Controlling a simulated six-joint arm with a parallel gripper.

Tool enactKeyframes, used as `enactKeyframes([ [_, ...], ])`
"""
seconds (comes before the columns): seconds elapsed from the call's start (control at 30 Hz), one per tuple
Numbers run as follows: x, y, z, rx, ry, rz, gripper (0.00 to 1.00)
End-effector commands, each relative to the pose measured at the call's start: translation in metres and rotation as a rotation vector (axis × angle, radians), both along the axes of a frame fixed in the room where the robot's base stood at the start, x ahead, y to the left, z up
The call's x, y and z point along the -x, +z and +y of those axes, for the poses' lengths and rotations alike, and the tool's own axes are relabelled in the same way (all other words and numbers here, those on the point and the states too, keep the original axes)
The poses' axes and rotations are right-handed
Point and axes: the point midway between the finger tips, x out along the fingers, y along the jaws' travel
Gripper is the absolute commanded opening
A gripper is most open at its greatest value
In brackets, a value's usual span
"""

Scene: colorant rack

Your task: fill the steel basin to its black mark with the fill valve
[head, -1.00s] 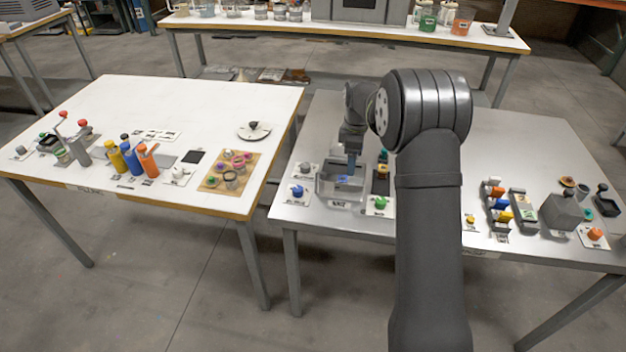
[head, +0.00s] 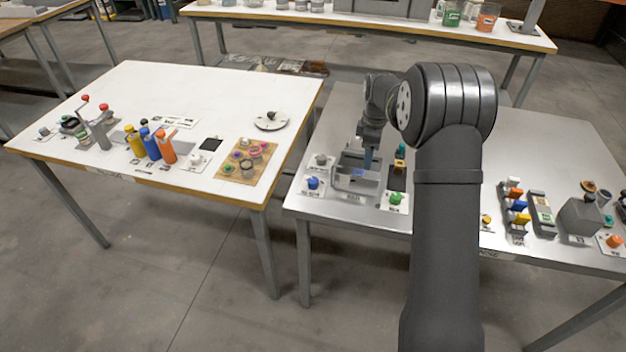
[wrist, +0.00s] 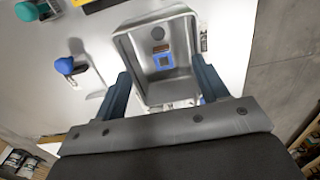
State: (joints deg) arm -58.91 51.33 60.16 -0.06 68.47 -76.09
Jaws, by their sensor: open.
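The steel basin (head: 345,184) stands near the front left of the steel table. In the wrist view the open basin (wrist: 127,50) shows a dark round spot and a blue square patch inside. I cannot make out its black mark or any water level. My gripper (head: 368,166) is over the basin, pointing down. In the wrist view my gripper (wrist: 160,68) is open and empty, its fingers spread across the basin's width; whether they touch it is unclear. A blue knob (head: 313,183) is left of the basin and a green knob (head: 395,197) right. Labels are unreadable, so I cannot tell which is the fill valve.
A grey knob (head: 320,160) stands behind the blue one. Coloured levers (head: 517,205) and a grey block (head: 580,216) stand farther right. A white table (head: 150,85) with bottles and a wooden tray (head: 232,171) is to the left, across a gap.

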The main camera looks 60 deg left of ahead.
Motion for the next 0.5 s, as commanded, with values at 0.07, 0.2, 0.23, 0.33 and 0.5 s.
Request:
enactKeyframes([
  [0.07, 0.0, 0.0, 0.0, 0.0, 0.0, 0.0, 0.67],
  [0.2, 0.0, 0.0, 0.0, 0.0, 0.0, 0.0, 0.63],
  [0.23, 0.0, 0.0, 0.0, 0.0, -0.001, 0.0, 0.57],
  [0.33, 0.005, 0.003, 0.003, -0.001, -0.027, -0.001, 0.52],
  [0.5, 0.033, 0.02, 0.02, -0.002, -0.202, -0.001, 0.52],
])
